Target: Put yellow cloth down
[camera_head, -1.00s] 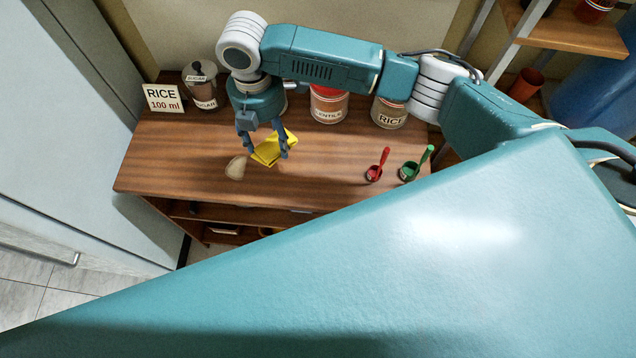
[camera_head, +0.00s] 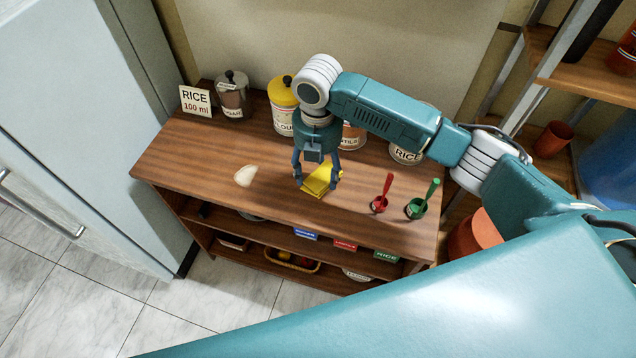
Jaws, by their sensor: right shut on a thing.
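The yellow cloth (camera_head: 318,184) is a small folded piece at the middle of the wooden counter (camera_head: 205,150). My right gripper (camera_head: 316,185) reaches down over it with its fingers on both sides of the cloth, shut on it. I cannot tell whether the cloth touches the counter top or is just above it. My left gripper is not in view.
A pale spill (camera_head: 245,176) lies left of the cloth. A RICE card (camera_head: 195,101), a SUGAR jar (camera_head: 232,95) and a yellow-lidded canister (camera_head: 284,105) line the back. The counter's left front is clear.

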